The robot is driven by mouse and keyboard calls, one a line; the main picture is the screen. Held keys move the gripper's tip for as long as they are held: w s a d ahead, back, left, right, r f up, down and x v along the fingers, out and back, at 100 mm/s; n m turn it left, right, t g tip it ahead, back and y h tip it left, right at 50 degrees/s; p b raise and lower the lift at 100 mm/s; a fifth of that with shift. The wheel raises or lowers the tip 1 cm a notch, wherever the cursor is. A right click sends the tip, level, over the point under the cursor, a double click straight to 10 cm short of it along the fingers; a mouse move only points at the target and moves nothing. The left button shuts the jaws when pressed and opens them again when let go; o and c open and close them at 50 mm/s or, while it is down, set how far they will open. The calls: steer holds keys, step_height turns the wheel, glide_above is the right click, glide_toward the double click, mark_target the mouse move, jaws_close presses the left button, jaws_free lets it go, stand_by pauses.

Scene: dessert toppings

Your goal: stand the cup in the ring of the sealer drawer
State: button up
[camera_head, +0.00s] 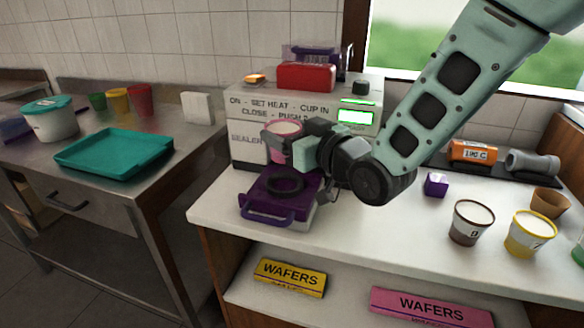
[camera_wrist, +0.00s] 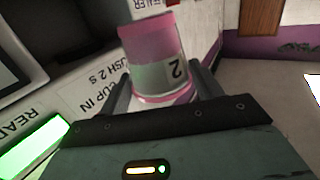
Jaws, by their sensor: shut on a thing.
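My gripper (camera_head: 304,142) is shut on a pink-rimmed cup (camera_head: 284,128) with a pale fill. It holds the cup up in front of the sealer (camera_head: 246,148), above the drawer. In the wrist view the cup (camera_wrist: 152,50) sits between my fingers (camera_wrist: 158,88) and shows a "2" label. The purple sealer drawer (camera_head: 296,206) is pulled out toward the front, with a handle. Its dark ring (camera_head: 286,181) is empty, and the cup is above and apart from it. My gripper and wrist hide part of the sealer front.
Two filled cups, one brown (camera_head: 471,222) and one yellow (camera_head: 530,233), stand on the counter at right, near a small purple block (camera_head: 436,185). A teal tray (camera_head: 115,154) lies on the left table. Wafer boxes (camera_head: 290,277) are on the shelf below. Counter right of the drawer is clear.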

steer(key=shift+f, duration=3.55)
steer(key=shift+f, duration=0.1)
steer(key=shift+f, duration=0.15)
steer(key=o, duration=1.1)
steer(key=shift+c, duration=0.2)
steer(key=shift+r, duration=0.2)
